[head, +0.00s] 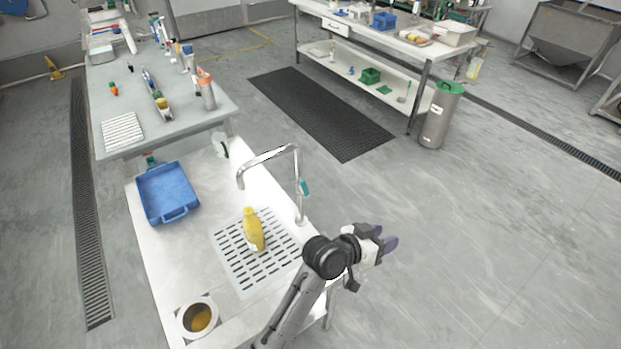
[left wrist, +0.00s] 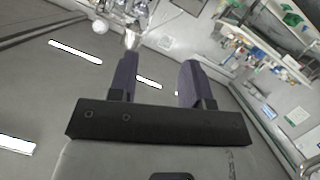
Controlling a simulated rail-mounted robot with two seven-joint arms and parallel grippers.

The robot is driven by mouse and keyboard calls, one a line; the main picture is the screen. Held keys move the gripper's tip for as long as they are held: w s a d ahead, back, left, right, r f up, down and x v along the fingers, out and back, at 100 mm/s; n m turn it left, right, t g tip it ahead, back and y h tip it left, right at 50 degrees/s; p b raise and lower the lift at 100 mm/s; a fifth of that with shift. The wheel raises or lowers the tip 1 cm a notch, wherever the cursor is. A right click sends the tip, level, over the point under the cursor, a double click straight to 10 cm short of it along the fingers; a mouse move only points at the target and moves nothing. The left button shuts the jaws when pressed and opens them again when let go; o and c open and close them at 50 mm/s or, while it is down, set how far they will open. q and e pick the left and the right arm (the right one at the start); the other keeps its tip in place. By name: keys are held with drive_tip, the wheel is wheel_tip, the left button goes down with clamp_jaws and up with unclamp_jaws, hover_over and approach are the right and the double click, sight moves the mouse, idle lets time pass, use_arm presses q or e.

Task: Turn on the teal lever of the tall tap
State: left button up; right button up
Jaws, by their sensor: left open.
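The tall tap (head: 297,165) is a chrome gooseneck at the right edge of the white sink counter, its spout arching left over the counter. Its small teal lever (head: 304,187) sits on the right side of the upright pipe. My left gripper (head: 386,245) is open and empty, to the right of and below the lever in the head view, out past the counter edge and apart from the tap. The left wrist view shows its two dark purple fingers (left wrist: 158,80) spread with nothing between them. I cannot make out the lever there. My right gripper is not in view.
A yellow bottle (head: 253,230) stands on the slotted drain grate (head: 226,254) left of the tap. A blue tray (head: 151,207) and a round pot (head: 183,329) are on the counter. A grey table (head: 165,122) is behind. Open floor lies to the right.

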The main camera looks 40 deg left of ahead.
use_arm(q)
drive_tip(key=w+r+n+t, duration=0.2)
drive_tip(key=w+r+t, duration=0.25)
drive_tip(key=w, duration=0.25)
drive_tip(key=n+g+y+p, duration=0.1)
drive_tip(key=n+g+y, duration=1.4)
drive_tip(key=y, duration=0.8)
approach(304, 186)
drive_tip(key=shift+n+t, duration=0.9)
drive_tip(key=shift+t, duration=0.05)
drive_tip(key=b+x, duration=0.1)
drive_tip(key=x, duration=0.1)
drive_tip(key=b+x, duration=0.1)
drive_tip(key=x, duration=0.2)
drive_tip(key=s+b+x, duration=0.1)
drive_tip(key=b+x, duration=0.1)
drive_tip(key=shift+a+f, duration=0.2)
drive_tip(key=shift+a, duration=0.3)
drive_tip(key=shift+w+a, duration=0.15)
drive_tip(key=shift+a, duration=0.15)
drive_tip(key=shift+b+x, duration=0.4)
drive_tip(key=shift+x, duration=0.7)
drive_tip(key=shift+r, duration=0.15)
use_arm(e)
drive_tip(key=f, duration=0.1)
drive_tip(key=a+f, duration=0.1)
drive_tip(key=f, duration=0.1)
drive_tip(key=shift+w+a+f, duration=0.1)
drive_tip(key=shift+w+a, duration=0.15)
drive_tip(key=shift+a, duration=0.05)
